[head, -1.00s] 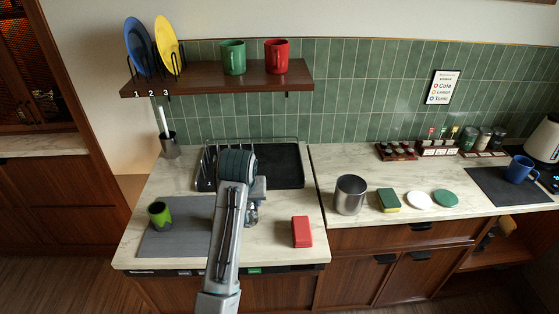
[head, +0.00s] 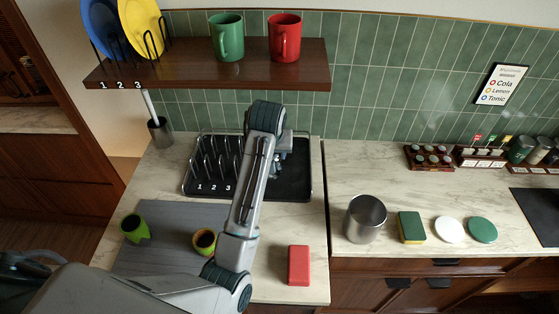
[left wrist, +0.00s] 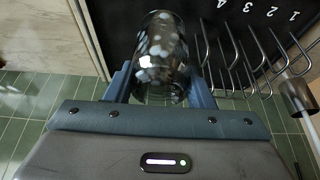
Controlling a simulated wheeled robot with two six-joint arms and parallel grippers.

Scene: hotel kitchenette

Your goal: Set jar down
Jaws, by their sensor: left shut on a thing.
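My left gripper (head: 284,160) is over the right part of the black drying tray (head: 300,195) in the head view. In the left wrist view, the gripper (left wrist: 160,90) is shut on a clear glass jar (left wrist: 160,50) with pale spots, one blue finger on each side. The black tray (left wrist: 110,35) lies behind the jar there. The jar is mostly hidden by my arm and gripper in the head view. I cannot tell whether its base touches the tray. My right gripper is not in view.
The numbered wire rack (head: 215,160) stands left of the gripper. A shelf (head: 200,70) with mugs hangs above. A red block (head: 298,265) and steel canister (head: 365,218) stand to the right.

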